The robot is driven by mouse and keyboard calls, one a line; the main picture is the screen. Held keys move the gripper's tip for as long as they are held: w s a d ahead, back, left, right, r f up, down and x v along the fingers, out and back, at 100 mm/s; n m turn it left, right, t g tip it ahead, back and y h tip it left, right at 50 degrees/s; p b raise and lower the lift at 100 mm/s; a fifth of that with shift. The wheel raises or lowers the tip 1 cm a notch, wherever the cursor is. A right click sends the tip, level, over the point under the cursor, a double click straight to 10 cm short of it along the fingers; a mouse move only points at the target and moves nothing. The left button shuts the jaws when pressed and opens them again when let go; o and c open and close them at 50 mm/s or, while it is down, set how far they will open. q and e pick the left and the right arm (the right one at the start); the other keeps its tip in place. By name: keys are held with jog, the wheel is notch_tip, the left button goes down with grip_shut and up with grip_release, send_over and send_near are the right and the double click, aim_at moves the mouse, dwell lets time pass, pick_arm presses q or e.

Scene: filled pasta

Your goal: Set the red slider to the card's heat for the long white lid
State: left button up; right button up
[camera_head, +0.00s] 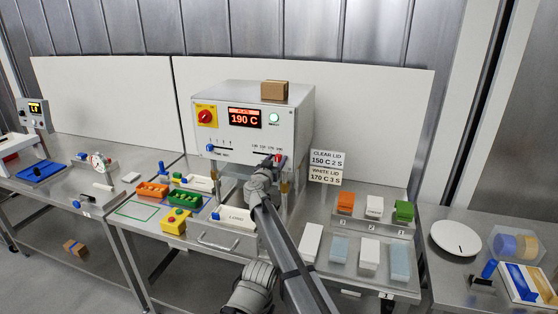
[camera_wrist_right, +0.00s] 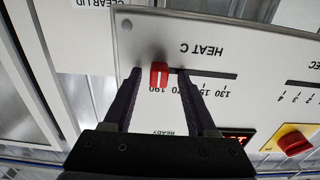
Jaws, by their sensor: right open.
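The red slider (camera_wrist_right: 160,75) sits in the HEAT C slot of the white control panel (camera_wrist_right: 215,65), at the 190 mark in the right wrist view, where the panel appears upside down. My right gripper (camera_wrist_right: 160,80) is open with one finger on each side of the slider, apart from it. In the head view my right gripper (camera_head: 274,160) is at the panel's lower right, hiding part of the scale. The orange display (camera_head: 244,118) reads 190 C. The card (camera_head: 326,176) reads WHITE LID 170 C 3 S, below CLEAR LID 150 C 2 S. My left gripper is not in view.
The panel also has a red knob (camera_head: 205,116), a green READY light (camera_head: 274,118) and a blue slider (camera_head: 210,147). A brown box (camera_head: 274,90) sits on top of the machine. White and pale blue blocks, including a long white one (camera_head: 311,243), lie right of my arm.

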jog(key=shift+d, duration=0.15)
jog(key=c, duration=0.4)
grip_shut()
dwell(0.7)
